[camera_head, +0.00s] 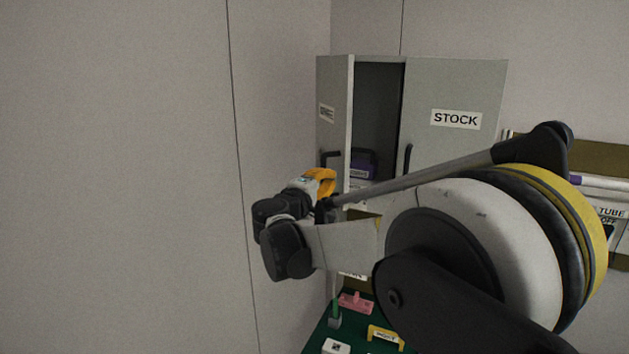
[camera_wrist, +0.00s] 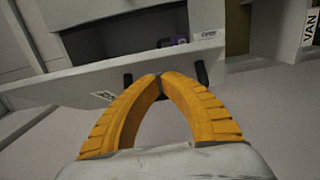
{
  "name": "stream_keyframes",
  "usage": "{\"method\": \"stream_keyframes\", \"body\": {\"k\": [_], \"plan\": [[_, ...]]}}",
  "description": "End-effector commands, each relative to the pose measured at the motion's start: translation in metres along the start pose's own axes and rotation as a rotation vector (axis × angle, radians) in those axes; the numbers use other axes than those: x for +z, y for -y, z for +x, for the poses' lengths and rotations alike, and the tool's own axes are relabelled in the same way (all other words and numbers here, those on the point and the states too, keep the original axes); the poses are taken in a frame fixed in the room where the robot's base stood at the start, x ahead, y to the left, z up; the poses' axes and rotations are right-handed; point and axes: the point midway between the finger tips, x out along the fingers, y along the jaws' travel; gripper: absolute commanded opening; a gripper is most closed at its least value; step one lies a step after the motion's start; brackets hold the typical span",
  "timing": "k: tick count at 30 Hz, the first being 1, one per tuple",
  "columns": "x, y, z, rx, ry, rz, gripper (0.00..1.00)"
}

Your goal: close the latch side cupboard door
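The grey cupboard's left door (camera_head: 334,100) stands open, swung out toward me, with a small label I cannot read and a black handle (camera_head: 330,157). The right door (camera_head: 455,90), marked STOCK, looks closed. My gripper (camera_head: 328,178), with yellow fingers, is in front of the open door, near its handle. In the wrist view, the fingertips of my gripper (camera_wrist: 159,78) meet with nothing clearly between them. The door (camera_wrist: 75,88) crosses behind them, and dark ends of its handle (camera_wrist: 202,73) show either side. Whether the fingers touch the handle is hidden.
The cupboard's dark inside holds a purple bin (camera_head: 363,163). Below is a green surface (camera_head: 318,338) with a pink item (camera_head: 356,302), a yellow labelled holder (camera_head: 385,335) and a white block (camera_head: 336,346). A plain wall (camera_head: 120,170) fills the left.

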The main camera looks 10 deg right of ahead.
Motion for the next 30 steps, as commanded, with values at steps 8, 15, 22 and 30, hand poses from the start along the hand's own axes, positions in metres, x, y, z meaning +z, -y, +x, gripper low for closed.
{"method": "stream_keyframes", "body": {"k": [8, 15, 22, 30], "plan": [[0.012, 0.000, 0.011, 0.000, 0.000, 0.000, 0.00], [0.012, 0.000, 0.011, 0.000, 0.000, 0.000, 0.00], [0.017, 0.001, 0.015, 0.000, -0.021, 0.000, 0.00], [0.027, 0.001, 0.022, 0.000, -0.068, 0.000, 0.00]]}}
